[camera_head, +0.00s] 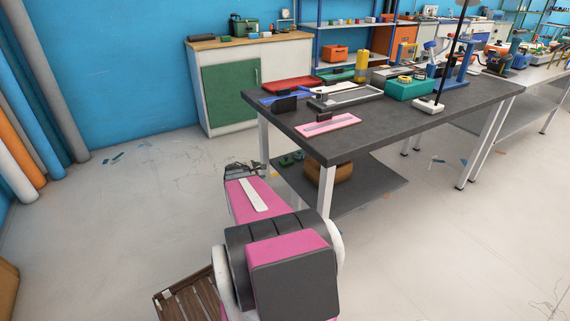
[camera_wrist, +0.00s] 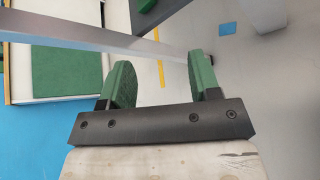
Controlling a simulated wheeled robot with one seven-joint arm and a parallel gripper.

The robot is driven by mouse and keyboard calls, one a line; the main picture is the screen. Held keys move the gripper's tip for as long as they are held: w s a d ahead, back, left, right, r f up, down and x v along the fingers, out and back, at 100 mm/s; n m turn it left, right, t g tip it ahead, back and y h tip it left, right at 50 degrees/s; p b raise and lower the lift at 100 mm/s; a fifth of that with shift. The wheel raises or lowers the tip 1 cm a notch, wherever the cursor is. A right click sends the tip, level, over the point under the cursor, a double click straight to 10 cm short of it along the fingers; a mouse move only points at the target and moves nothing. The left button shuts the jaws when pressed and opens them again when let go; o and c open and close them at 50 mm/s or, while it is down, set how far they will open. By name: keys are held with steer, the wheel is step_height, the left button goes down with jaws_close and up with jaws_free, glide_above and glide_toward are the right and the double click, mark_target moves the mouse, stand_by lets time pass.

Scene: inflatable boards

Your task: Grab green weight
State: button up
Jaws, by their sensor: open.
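My gripper (camera_wrist: 160,76) is open in the wrist view, with its two green fingers apart and nothing between them. In the head view my gripper (camera_head: 243,170) is beside the left front of the dark table, near its white leg. Small dark green objects (camera_head: 288,160) lie on the table's lower shelf, just right of my gripper. They are too small and partly hidden for me to tell whether one is the green weight. A dark green shape (camera_wrist: 146,5) shows at the top edge of the wrist view; I cannot tell what it is.
The dark table (camera_head: 420,115) carries a pink tray (camera_head: 328,126), a red tray (camera_head: 290,84) and a teal box (camera_head: 410,89). A brown box (camera_head: 330,172) sits on its lower shelf (camera_head: 365,188). A white cabinet with a green door (camera_head: 230,92) stands behind. The floor at left is mostly clear.

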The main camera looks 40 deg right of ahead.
mark_target(285, 158)
steer(key=w+d+f+n+t, duration=0.1)
steer(key=w+d+f+n, duration=0.1)
steer(key=d, duration=0.6)
steer(key=w+d+f+n+t+h, duration=0.1)
steer(key=w+d+n, duration=0.3)
steer(key=d, duration=0.4)
steer(key=w+d+f+n+t+h, duration=0.1)
steer(key=w+d+f+n+t, duration=0.1)
steer(key=d, duration=0.5)
steer(key=shift+w+d+f+n, duration=0.2)
steer(key=shift+w+f+n, duration=0.25)
steer(key=shift+n, duration=0.35)
steer(key=shift+w+d+f+n, duration=0.25)
steer(key=shift+f+n, duration=0.3)
steer(key=shift+n, duration=0.25)
jaws_close()
steer(key=shift+a+r, duration=0.1)
